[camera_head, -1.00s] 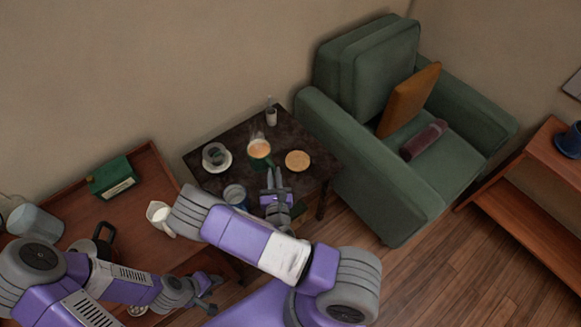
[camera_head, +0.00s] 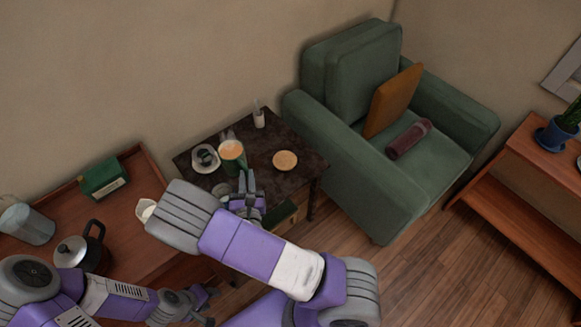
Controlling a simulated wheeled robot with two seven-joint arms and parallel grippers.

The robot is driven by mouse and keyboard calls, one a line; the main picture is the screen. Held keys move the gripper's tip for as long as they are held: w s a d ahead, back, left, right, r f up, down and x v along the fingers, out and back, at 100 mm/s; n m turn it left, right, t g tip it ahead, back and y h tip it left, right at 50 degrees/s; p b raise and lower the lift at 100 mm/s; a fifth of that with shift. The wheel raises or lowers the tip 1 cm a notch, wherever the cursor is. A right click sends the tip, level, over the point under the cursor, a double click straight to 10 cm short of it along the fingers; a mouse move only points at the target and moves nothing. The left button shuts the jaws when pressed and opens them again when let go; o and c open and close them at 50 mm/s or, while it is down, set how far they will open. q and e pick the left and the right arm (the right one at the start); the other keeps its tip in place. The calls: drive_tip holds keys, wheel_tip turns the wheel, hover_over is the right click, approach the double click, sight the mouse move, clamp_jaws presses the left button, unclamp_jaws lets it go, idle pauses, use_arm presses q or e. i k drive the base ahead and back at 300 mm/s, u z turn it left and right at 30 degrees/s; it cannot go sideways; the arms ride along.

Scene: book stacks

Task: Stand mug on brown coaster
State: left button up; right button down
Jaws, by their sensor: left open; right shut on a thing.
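The mug (camera_head: 232,158) is green with a tan drink at its top. It looks upright and raised above the dark side table (camera_head: 258,138). My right gripper (camera_head: 246,182) is shut on the mug from its near side; the exact contact is hard to see. The brown coaster (camera_head: 285,160) lies flat and bare on the side table, to the right of the mug and apart from it. My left gripper (camera_head: 210,300) is open and empty, low in the picture beside the wooden table.
A white saucer (camera_head: 196,165) with a dark item stands left of the mug. A small white bottle (camera_head: 259,119) stands at the back. A grey container (camera_head: 220,190) is partly hidden by my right gripper. The green armchair (camera_head: 400,170) borders the side table on the right.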

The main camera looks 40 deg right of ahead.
sight(288, 163)
drive_tip(key=k, duration=1)
drive_tip(key=z, duration=0.7)
drive_tip(key=i, duration=1.3)
drive_tip(key=u, duration=0.2)
